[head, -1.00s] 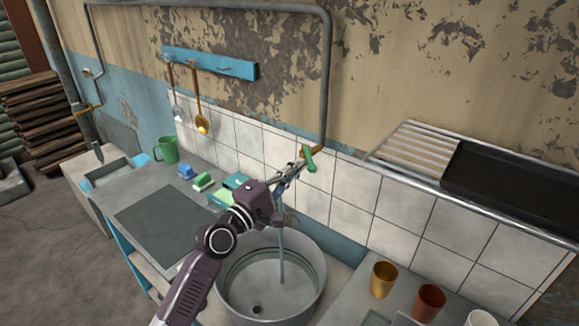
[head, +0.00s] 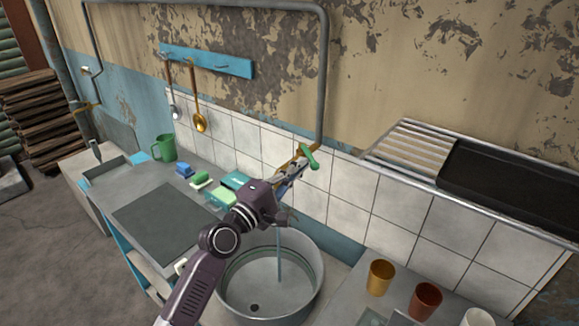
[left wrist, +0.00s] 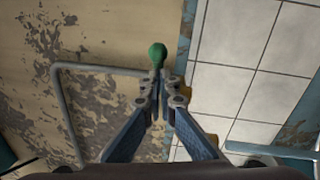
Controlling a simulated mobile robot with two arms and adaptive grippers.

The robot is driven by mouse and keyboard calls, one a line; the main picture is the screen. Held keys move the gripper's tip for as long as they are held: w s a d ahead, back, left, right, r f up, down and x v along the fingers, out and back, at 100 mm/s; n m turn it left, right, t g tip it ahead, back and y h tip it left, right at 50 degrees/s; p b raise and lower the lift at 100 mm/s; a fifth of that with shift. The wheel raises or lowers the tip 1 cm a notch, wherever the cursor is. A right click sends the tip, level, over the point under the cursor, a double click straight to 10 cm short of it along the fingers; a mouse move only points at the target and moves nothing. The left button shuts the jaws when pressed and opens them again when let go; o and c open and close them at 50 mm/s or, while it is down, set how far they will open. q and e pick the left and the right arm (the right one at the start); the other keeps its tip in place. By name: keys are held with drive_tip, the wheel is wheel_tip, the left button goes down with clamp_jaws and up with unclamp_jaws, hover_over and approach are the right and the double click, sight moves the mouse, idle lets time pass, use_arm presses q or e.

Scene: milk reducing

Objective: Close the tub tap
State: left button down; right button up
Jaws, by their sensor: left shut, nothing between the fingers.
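The tub tap has a green lever handle (head: 308,154) at the foot of the grey wall pipe. The handle's round green end also shows in the left wrist view (left wrist: 157,52), just beyond the fingertips. Water runs from the tap in a thin stream (head: 279,255) into the round metal tub (head: 318,272). My left gripper (head: 297,167) is shut and empty, with its tips close to the handle's lower left side. In the left wrist view its tips (left wrist: 163,84) meet. I cannot tell whether they touch the handle. The tap's spout is hidden behind my gripper and wrist.
The grey pipe (head: 322,80) runs up the wall. A dish rack (head: 412,147) with a dark tray (head: 510,185) juts out at right. A yellow cup (head: 380,278) and a brown cup (head: 426,300) stand right of the tub. Sponges (head: 201,179) and a green mug (head: 165,147) are at left.

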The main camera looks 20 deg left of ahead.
sight(314, 166)
use_arm(q)
drive_tip(key=d, duration=0.1)
drive_tip(key=w+d, duration=0.1)
drive_tip(key=d, duration=0.1)
drive_tip(key=shift+d+r+p, duration=0.1)
drive_tip(key=shift+d+p, duration=0.15)
drive_tip(key=shift+p, duration=0.1)
drive_tip(key=shift+w+d, duration=1.1)
drive_tip(key=shift+d, duration=0.25)
use_arm(e)
drive_tip(key=shift+w+d+r, duration=0.25)
drive_tip(key=shift+d+r, duration=0.2)
drive_tip(key=shift+d, duration=0.05)
